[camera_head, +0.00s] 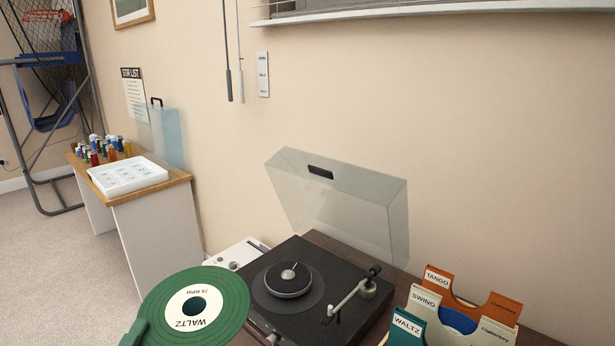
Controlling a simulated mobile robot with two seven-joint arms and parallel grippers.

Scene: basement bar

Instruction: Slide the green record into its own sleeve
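The green record (236,300), with a white label reading WALTZ and 78 RPM, is at the bottom left, in front of the turntable. My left gripper (136,331) shows only as a small green-tinted piece over the record's lower left edge. It appears shut on that edge, holding the record up; the rest is cut off. The teal WALTZ sleeve (406,328) stands at the bottom right, its lower part out of frame. The record is well to its left, apart from it. My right gripper is not in view.
Behind the WALTZ sleeve stand the cream SWING sleeve (425,300) and orange TANGO sleeve (438,278), with a blue record (458,321) among them. The turntable (325,272), its clear lid (345,205) raised, lies between record and sleeves. A side table (160,205) stands at left.

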